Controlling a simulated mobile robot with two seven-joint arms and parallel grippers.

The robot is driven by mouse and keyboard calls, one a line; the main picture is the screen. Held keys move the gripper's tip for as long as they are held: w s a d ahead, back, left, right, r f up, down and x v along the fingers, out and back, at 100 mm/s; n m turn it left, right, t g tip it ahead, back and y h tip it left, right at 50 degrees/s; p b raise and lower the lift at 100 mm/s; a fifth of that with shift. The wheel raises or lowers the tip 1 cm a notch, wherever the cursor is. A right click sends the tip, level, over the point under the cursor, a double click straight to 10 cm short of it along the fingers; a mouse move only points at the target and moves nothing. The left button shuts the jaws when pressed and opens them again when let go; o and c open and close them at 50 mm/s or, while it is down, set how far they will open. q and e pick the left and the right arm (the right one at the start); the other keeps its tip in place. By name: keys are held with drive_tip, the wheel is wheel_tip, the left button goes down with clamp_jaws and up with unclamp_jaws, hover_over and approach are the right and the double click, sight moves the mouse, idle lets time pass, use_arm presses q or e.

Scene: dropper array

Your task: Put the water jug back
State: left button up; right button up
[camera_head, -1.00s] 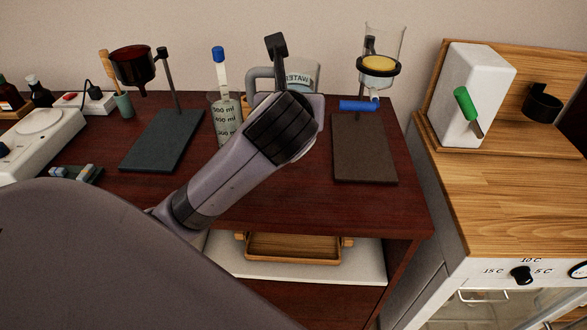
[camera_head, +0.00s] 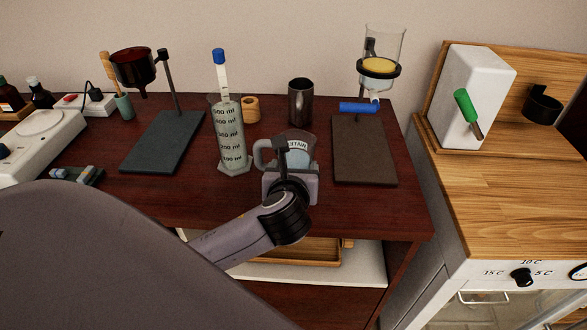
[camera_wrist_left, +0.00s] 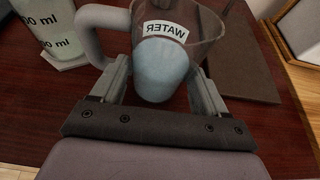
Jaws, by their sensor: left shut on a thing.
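The water jug (camera_head: 298,152) is a clear jug with a grey handle and pale blue water. In the head view it is at the front middle of the dark table, right of the measuring cylinder (camera_head: 230,135). It also shows in the left wrist view (camera_wrist_left: 163,72), with a mirrored WATER label and the handle at left. My left gripper (camera_head: 290,172) is shut on the jug, one finger on each side of its body. The jug looks upright. I cannot tell whether its base touches the table. My right gripper is in neither view.
A dark metal mug (camera_head: 300,102) and a wooden cup (camera_head: 250,108) stand behind the jug. The brown stand base (camera_head: 363,160) with a funnel is close on the right; the dark stand base (camera_head: 160,145) is further left. Bare table lies between mug and jug.

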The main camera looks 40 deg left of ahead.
use_arm(q)
drive_tip(key=shift+f, duration=0.1)
drive_tip(key=o, duration=1.5)
drive_tip(key=shift+f, duration=0.15)
drive_tip(key=shift+r, duration=0.2)
drive_tip(key=v, duration=1.2)
